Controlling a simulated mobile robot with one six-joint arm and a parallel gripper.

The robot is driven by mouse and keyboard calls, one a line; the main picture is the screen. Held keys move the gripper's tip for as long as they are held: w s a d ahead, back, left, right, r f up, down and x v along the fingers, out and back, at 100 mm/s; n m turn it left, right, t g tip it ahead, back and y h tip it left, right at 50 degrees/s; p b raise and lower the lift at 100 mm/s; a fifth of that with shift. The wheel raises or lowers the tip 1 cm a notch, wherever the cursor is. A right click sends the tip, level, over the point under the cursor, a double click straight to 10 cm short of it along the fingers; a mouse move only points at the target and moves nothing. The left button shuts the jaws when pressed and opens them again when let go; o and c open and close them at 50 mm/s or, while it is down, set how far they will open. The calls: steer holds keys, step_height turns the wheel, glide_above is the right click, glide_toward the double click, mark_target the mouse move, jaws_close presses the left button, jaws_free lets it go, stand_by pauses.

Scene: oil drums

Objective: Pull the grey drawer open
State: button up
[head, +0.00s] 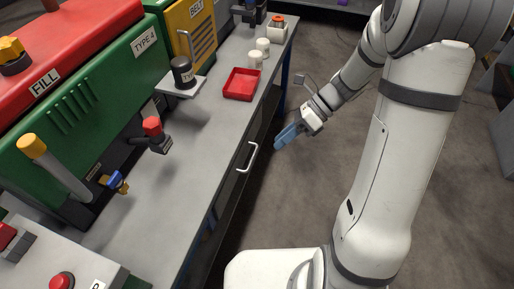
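The grey drawer (241,160) is under the edge of the grey workbench. Its front is seen very steeply from above. A pale bar handle (254,158) sticks out from it. The drawer looks shut, flush with the bench. My gripper (286,137) with blue fingers is to the right of the handle, over the floor side of the bench. It points left towards the bench and is apart from the handle. The fingers overlap in this view, so the gap between them cannot be made out.
On the bench are a red tray (242,84), white containers (256,60) and a dark jar (183,73) on a small platform. A green machine labelled TYPE 4 (110,85) and a yellow cabinet (188,35) line the back. The floor (300,200) right of the bench is clear.

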steer(key=w+f+m+t+y+b, duration=0.1)
steer(key=w+f+m+y+b, duration=0.25)
steer(key=f+m, duration=0.45)
steer(key=w+f+m+t+y+b, duration=0.1)
steer(key=w+f+m+y+b, duration=0.35)
steer(key=f, duration=0.55)
steer(key=a+f+m+h+b, duration=0.1)
steer(key=a+f, duration=0.1)
steer(key=a, duration=0.5)
steer(key=shift+m+t+h, duration=0.3)
steer(key=shift+m+h, duration=0.05)
steer(key=shift+h, duration=0.05)
steer(key=shift+s+d, duration=0.1)
steer(key=shift+c, duration=0.3)
jaws_close()
steer(key=shift+s+d, duration=0.1)
